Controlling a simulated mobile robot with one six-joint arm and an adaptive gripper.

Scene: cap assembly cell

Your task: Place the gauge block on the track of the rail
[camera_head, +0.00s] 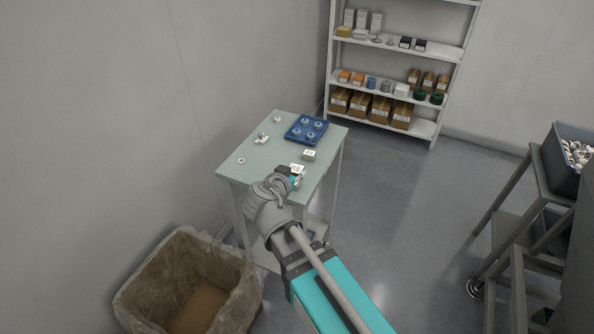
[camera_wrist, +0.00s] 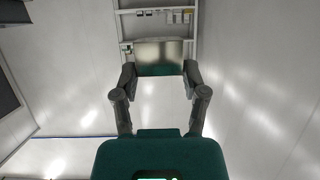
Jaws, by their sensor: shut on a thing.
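In the wrist view my gripper (camera_wrist: 160,72) is shut on a shiny metallic block (camera_wrist: 160,53), which I take to be the gauge block. The block lies crosswise between the two fingers. In the head view my gripper (camera_head: 296,180) is at the front right edge of the pale green table (camera_head: 228,165), and a small pale face (camera_head: 298,168) shows at its tip. A small whitish block-like part (camera_head: 310,154) stands on the table just beyond it. I cannot tell for sure which part is the rail; the tip of my arm hides some of the table.
A blue tray (camera_head: 292,136) with several round parts sits at the table's back. Small pale parts (camera_head: 262,138) and a white ring (camera_head: 241,160) lie to the left. A lined bin (camera_head: 150,300) stands front left, shelves (camera_head: 398,85) behind. The table's middle is mostly clear.

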